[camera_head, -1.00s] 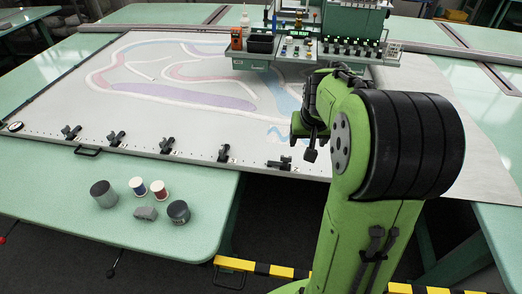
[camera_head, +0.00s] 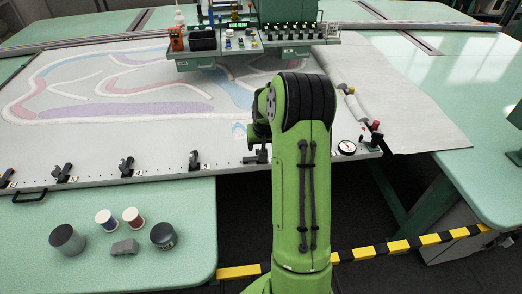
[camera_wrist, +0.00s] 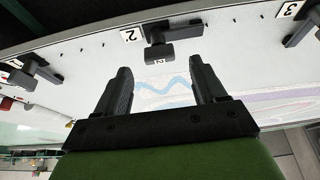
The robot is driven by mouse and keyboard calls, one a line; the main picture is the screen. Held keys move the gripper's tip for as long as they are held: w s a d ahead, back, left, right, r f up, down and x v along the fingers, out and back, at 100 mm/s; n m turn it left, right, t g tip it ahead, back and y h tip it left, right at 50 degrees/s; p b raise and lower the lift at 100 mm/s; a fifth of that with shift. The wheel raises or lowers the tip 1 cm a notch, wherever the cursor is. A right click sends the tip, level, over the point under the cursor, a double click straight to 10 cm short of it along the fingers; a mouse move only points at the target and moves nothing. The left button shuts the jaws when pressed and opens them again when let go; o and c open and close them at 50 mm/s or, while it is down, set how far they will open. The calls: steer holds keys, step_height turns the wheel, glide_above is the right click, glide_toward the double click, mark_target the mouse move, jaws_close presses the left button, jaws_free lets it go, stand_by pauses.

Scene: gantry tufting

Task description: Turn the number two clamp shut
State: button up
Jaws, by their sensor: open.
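The number two clamp (camera_wrist: 158,48) is black, with a dark bar along the frame edge and a stubby handle marked 2. Its white number plate (camera_wrist: 130,35) is beside it. My gripper (camera_wrist: 160,74) is open and empty. In the wrist view its two fingers point at the clamp, whose handle lies between their lines, just beyond the tips, with no contact visible. In the head view my arm hides most of the gripper, and the clamp (camera_head: 254,159) shows only partly, at the frame's near edge.
The number three clamp (camera_wrist: 302,28) and another clamp (camera_wrist: 38,70) flank it. A round gauge (camera_head: 347,147) sits at the frame's right corner. A grey can (camera_head: 67,240), spools (camera_head: 133,217) and a dark pot (camera_head: 163,236) stand on the green table (camera_head: 190,262). A control panel (camera_head: 250,42) is behind.

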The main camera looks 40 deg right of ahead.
steer(key=x, duration=0.4)
steer(key=shift+w+f, duration=0.1)
steer(key=c, duration=1.1)
steer(key=shift+o, duration=0.2)
